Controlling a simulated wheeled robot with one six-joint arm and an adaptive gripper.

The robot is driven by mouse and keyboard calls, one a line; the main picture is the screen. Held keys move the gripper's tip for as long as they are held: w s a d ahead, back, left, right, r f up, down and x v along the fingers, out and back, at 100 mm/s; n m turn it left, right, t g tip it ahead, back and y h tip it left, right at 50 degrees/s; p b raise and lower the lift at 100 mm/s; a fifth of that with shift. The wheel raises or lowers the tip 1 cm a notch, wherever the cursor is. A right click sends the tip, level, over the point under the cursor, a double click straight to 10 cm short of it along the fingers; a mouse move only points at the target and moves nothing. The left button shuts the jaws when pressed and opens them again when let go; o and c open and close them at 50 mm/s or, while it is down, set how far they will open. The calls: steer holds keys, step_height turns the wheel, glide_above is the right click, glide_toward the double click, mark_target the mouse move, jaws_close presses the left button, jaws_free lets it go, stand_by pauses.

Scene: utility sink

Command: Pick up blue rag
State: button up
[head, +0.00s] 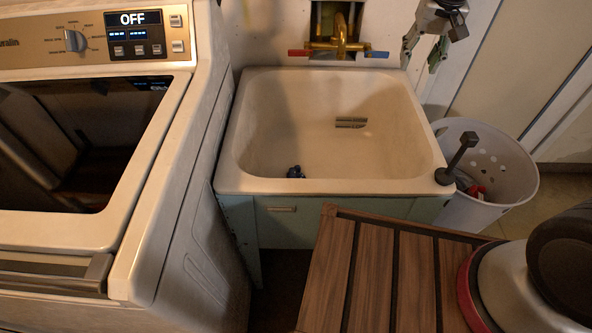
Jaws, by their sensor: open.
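My gripper (420,64) is at the top right, above the sink's back right corner. Its two greenish fingers are spread apart with nothing between them. It is well apart from the rag, up and to the right of it.
A washing machine (205,130) stands close on the left. A brass faucet (340,44) is on the back wall. A dark upright handle (460,155) stands at the sink's front right corner. A white basket (515,180) is at right; a slatted wooden surface (370,270) is in front.

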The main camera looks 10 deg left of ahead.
steer(key=a+f, duration=1.1)
steer(key=a, duration=0.2)
steer(key=n+g, duration=0.1)
steer(key=n, duration=0.1)
glide_above(292, 172)
step_height(292, 172, down, 20)
steer(key=shift+w+r, duration=0.1)
steer(key=shift+r, duration=0.05)
step_height(292, 172, down, 8)
steer(key=shift+f, duration=0.3)
jaws_close()
